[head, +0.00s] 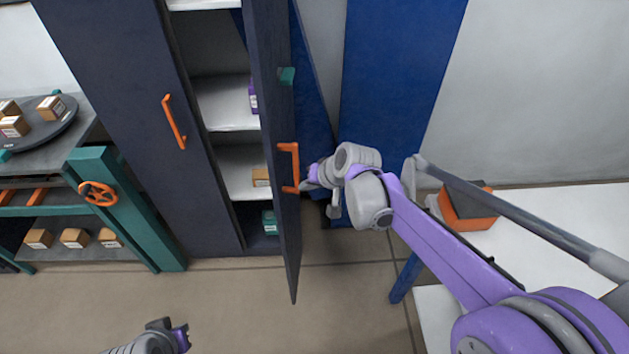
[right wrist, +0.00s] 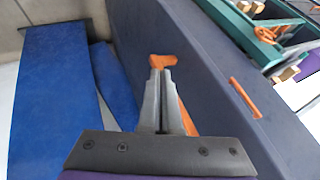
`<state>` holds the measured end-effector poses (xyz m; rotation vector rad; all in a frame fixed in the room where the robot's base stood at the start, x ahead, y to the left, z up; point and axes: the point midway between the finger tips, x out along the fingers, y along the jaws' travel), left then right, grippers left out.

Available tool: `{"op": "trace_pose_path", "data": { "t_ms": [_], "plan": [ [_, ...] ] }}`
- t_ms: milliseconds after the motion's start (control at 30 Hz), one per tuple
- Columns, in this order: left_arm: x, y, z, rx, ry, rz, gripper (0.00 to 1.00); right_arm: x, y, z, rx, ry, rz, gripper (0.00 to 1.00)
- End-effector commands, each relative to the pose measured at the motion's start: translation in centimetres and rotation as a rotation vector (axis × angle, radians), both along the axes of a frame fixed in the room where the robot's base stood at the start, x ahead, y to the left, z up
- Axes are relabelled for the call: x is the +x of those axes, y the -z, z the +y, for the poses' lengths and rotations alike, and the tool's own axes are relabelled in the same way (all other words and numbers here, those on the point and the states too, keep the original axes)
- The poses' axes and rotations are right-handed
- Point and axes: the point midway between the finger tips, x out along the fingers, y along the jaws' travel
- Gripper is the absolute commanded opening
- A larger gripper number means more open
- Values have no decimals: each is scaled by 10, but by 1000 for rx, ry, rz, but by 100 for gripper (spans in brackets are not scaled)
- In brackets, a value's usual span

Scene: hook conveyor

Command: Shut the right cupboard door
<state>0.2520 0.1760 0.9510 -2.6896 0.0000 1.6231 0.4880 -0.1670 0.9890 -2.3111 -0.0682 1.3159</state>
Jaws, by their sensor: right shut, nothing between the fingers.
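The right cupboard door (head: 273,120) is dark and stands open in the head view, jutting toward me and seen nearly edge-on. Its orange handle (head: 294,168) is on the outer face; part of it also shows in the right wrist view (right wrist: 162,62). My right gripper (head: 308,178) is shut and empty just right of the door, close by the handle. In the right wrist view its fingers (right wrist: 160,82) overlap the handle; I cannot tell if they touch it. My left gripper (head: 181,337) is low in the head view, away from the door; its jaws are unclear.
The left cupboard door (head: 140,120) is shut. White shelves (head: 228,102) hold small boxes. A teal workbench (head: 120,200) with an orange wheel stands left. A white table (head: 540,225) with an orange-and-dark item is at right. The floor before the cupboard is clear.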

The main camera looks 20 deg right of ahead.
Motion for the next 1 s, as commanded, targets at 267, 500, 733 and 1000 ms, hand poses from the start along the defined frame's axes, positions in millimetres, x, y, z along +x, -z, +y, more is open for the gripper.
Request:
{"op": "trace_pose_path", "data": {
  "t_ms": [267,500,733,1000],
  "plan": [
    [2,-6,0,0,0,-4,0,22,12,32,0,-3,-2,0],
    [3,-8,0,0,0,-6,0,25,13,41,-2,-1,0,0],
    [3,-7,0,0,0,-5,0,25,13,41,-1,0,0,0],
    [2,-6,0,0,0,-4,0,28,13,52,-1,9,-1,0]
  ]
}}
